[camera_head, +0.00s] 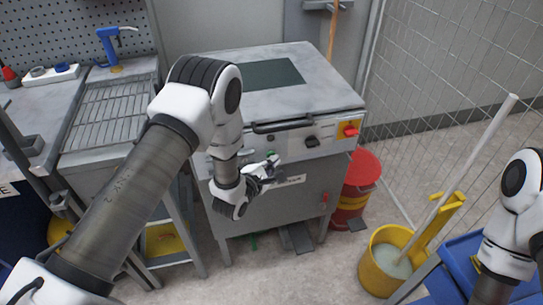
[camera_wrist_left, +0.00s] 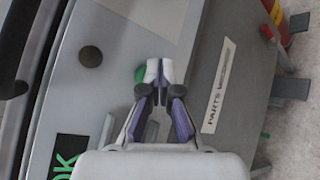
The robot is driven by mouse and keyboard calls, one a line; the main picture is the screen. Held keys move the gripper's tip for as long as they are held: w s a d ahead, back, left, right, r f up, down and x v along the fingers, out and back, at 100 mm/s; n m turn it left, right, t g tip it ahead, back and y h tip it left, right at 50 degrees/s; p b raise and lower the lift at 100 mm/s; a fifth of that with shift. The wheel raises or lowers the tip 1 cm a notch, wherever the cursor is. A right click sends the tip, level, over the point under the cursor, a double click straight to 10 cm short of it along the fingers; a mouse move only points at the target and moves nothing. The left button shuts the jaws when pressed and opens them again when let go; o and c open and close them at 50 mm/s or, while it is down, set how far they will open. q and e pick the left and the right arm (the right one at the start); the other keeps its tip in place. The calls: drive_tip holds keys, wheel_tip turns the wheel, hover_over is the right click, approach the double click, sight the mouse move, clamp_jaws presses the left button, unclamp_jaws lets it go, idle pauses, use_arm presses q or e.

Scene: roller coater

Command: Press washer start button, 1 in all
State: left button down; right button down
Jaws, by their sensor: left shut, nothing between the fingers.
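The parts washer (camera_head: 265,213) is a grey metal cabinet with a lid and a sloped front control panel. A green button (camera_wrist_left: 140,73) shows in the left wrist view, partly hidden behind my left gripper's fingertips (camera_wrist_left: 159,70); I cannot tell whether they touch it. In the head view my left gripper (camera_head: 270,167) is in front of the panel's lower edge, and the green button (camera_head: 271,155) shows only as a small spot just above it. The gripper is shut and empty. My right arm shows at the right edge, its gripper out of view.
The panel also bears a black knob (camera_head: 312,141) and a red switch (camera_head: 349,131) on yellow. A black lid handle (camera_head: 283,124) juts out above it. A red bin (camera_head: 362,170) and a yellow mop bucket (camera_head: 385,268) stand at right. A drain table (camera_head: 105,115) stands left.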

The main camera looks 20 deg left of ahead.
use_arm(q)
drive_tip(key=shift+w+a, duration=0.15)
drive_tip(key=shift+w, duration=0.1)
idle(0.3)
drive_tip(key=shift+s+d, duration=0.5)
drive_tip(key=shift+s, duration=0.2)
drive_tip(key=shift+s, duration=0.1)
drive_tip(key=s+d+p, duration=0.1)
drive_tip(key=s, duration=0.1)
drive_tip(key=s+d+p, duration=0.1)
drive_tip(key=s, duration=0.1)
drive_tip(key=shift+d, duration=0.4)
idle(0.7)
